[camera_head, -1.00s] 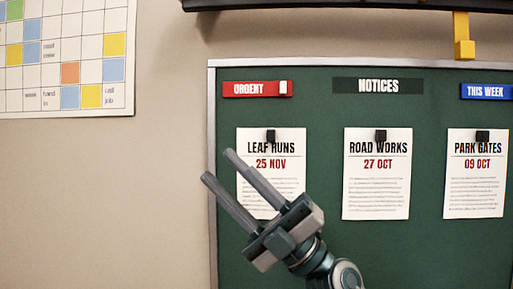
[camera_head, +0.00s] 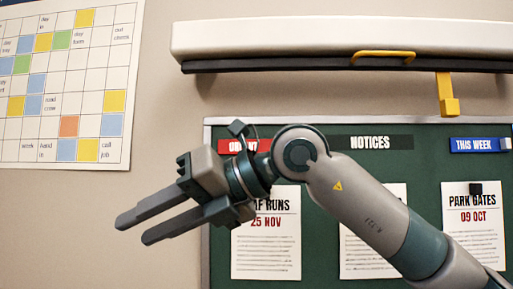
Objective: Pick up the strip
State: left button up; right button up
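A red strip marked URGENT (camera_head: 224,146) is at the top left of the green notice board, largely hidden behind my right wrist. A blue strip marked THIS WEEK (camera_head: 475,145) is at the top right of the board, with a white piece at its right end. A dark NOTICES strip (camera_head: 370,142) lies between them. My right gripper (camera_head: 131,231) points left and down, beyond the board's left edge in the picture. Its two fingers are apart and nothing shows between them. My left gripper is out of view.
The green board (camera_head: 327,215) holds several paper notices, including PARK GATES (camera_head: 472,235); my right arm covers part of them. Above is a long white casing (camera_head: 300,38) with a yellow handle (camera_head: 383,56) and hanging yellow tab (camera_head: 447,95). A wall planner (camera_head: 112,75) hangs left.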

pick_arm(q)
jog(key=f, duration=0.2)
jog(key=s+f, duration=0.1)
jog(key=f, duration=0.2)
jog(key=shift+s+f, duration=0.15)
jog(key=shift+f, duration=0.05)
pick_arm(e)
jog(key=d+r+m+t+h, duration=0.9)
jog(key=d+r+t+h, duration=0.2)
jog(key=d+r, duration=0.8)
notch_tip(320, 180, up, 2)
jog(key=shift+d+r+t+h, duration=0.2)
jog(key=shift+t+h, duration=0.2)
jog(key=shift+h, duration=0.5)
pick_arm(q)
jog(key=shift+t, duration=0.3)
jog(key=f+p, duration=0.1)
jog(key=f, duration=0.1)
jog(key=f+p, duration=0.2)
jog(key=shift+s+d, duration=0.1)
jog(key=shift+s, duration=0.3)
pick_arm(e)
jog(key=x, duration=1.2)
jog(key=shift+w+a+f, duration=0.1)
jog(key=shift+f, duration=0.05)
